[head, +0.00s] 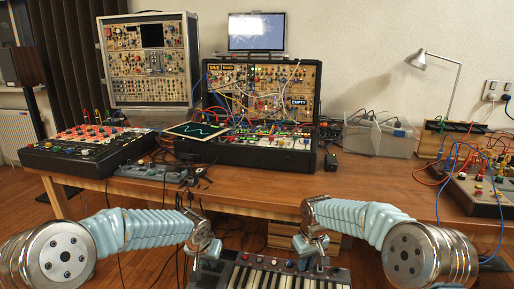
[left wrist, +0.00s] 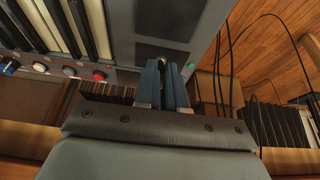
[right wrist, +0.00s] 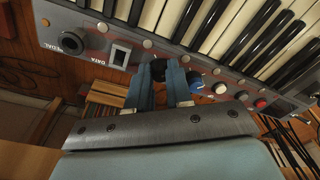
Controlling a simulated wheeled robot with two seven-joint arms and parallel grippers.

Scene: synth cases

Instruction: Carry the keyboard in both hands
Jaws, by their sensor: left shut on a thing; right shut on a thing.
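The keyboard (head: 275,279) is at the bottom middle of the head view, in front of the table, its lower part cut off by the frame. It has black and white keys, a dark panel and coloured knobs. My left gripper (head: 209,256) is shut on its left end at the far edge. My right gripper (head: 320,264) is shut on the far edge nearer its right end. In the left wrist view, the fingers (left wrist: 165,78) clasp the grey casing (left wrist: 135,45). In the right wrist view, the fingers (right wrist: 160,75) clasp the edge beside a blue knob (right wrist: 194,80).
A wooden table (head: 380,185) stands just beyond the keyboard. It bears a black mixer (head: 85,148), a patch-cabled synth case (head: 262,105), a small grey pedal unit (head: 150,172) and another cabled unit (head: 478,190). The table's middle right front is bare. Loose cables hang below its front edge.

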